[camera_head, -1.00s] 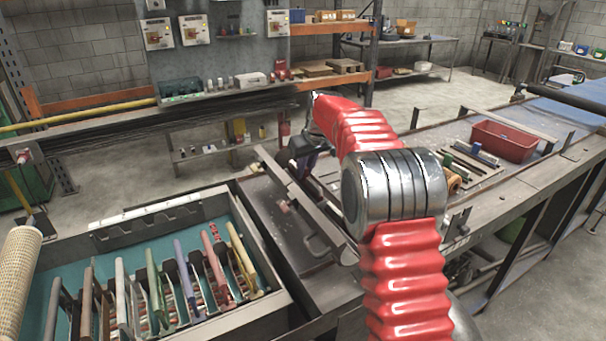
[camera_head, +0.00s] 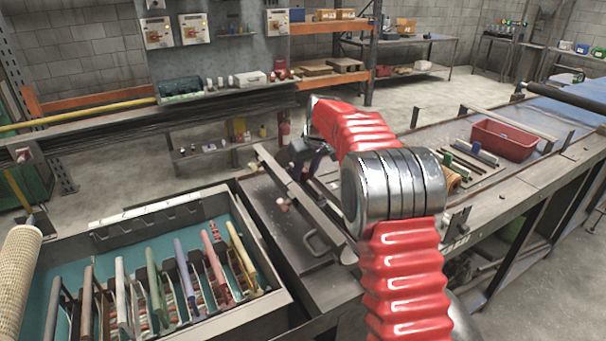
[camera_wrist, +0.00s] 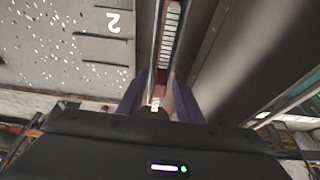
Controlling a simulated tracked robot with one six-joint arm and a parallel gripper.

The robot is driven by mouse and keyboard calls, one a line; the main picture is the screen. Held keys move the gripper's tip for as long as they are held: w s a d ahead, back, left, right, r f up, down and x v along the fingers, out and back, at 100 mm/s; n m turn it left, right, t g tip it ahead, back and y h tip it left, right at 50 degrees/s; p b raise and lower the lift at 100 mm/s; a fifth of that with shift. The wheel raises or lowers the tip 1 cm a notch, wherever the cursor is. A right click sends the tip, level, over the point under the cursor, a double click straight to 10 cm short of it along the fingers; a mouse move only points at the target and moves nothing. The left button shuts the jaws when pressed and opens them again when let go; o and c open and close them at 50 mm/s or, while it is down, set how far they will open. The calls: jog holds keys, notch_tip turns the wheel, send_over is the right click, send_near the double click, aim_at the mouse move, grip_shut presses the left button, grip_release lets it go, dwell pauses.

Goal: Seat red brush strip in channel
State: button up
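In the wrist view, a dark red strip (camera_wrist: 168,52) with a row of pale teeth runs away from me between two bright metal edges, which look like the channel (camera_wrist: 156,38). My gripper (camera_wrist: 161,82) has its two purple fingers on either side of the strip's near end; I cannot tell whether they press on it. A small white piece shows low between the fingers. In the head view my gripper (camera_head: 311,158) is small and partly hidden behind my red arm, above the far part of the dark bench.
A long metal bar (camera_head: 300,195) lies on the bench; a red tray (camera_head: 503,140) stands right.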

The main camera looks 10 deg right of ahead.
jog(key=shift+r, duration=0.15)
jog(key=v, duration=1.2)
dwell(0.5)
